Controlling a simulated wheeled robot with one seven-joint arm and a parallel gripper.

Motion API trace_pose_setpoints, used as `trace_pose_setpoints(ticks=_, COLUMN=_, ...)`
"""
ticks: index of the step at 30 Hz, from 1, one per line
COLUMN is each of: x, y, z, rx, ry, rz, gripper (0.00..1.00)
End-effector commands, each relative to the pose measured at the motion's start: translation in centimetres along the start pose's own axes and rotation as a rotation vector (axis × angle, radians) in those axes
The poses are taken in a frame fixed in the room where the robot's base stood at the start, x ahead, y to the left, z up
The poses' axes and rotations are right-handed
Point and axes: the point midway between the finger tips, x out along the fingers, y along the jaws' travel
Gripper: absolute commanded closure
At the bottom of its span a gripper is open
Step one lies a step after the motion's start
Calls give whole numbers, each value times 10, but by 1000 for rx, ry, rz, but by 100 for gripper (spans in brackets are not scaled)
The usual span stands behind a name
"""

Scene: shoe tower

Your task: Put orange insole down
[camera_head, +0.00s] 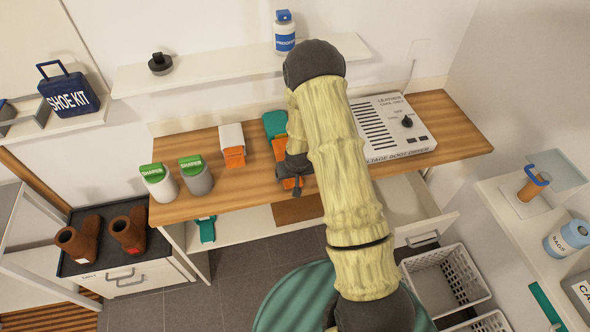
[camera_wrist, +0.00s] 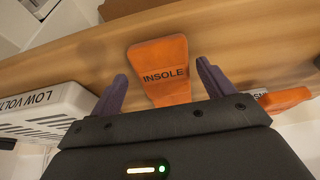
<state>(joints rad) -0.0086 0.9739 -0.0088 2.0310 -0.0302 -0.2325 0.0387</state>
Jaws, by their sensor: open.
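The orange insole (camera_wrist: 160,68), marked "INSOLE", lies on the wooden tabletop (camera_wrist: 80,68) in the wrist view. My gripper (camera_wrist: 162,78) is open, with one dark finger on each side of the insole and a visible gap to each. In the head view the orange insole (camera_head: 290,183) shows near the front edge of the wooden tabletop. My gripper (camera_head: 293,177) is over it there and my arm hides part of the area.
A white dryer box (camera_head: 385,127) stands right of my arm. A teal item (camera_head: 274,122) and a white item (camera_head: 231,135), both with orange parts, lie behind and left. Two green-topped containers (camera_head: 158,181) (camera_head: 195,176) stand further left. Some tabletop between is clear.

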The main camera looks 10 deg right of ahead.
Motion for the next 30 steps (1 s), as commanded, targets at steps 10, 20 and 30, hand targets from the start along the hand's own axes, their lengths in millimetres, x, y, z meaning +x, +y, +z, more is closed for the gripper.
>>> trace_pose_setpoints(ticks=10, x=-44, y=-2, z=-1, rx=-3, ry=4, rz=-1, gripper=19)
trace_pose_setpoints(ticks=20, x=-93, y=-2, z=-1, rx=-3, ry=5, rz=-1, gripper=19)
trace_pose_setpoints(ticks=30, x=-120, y=-1, z=0, rx=-2, ry=0, rz=-1, gripper=19)
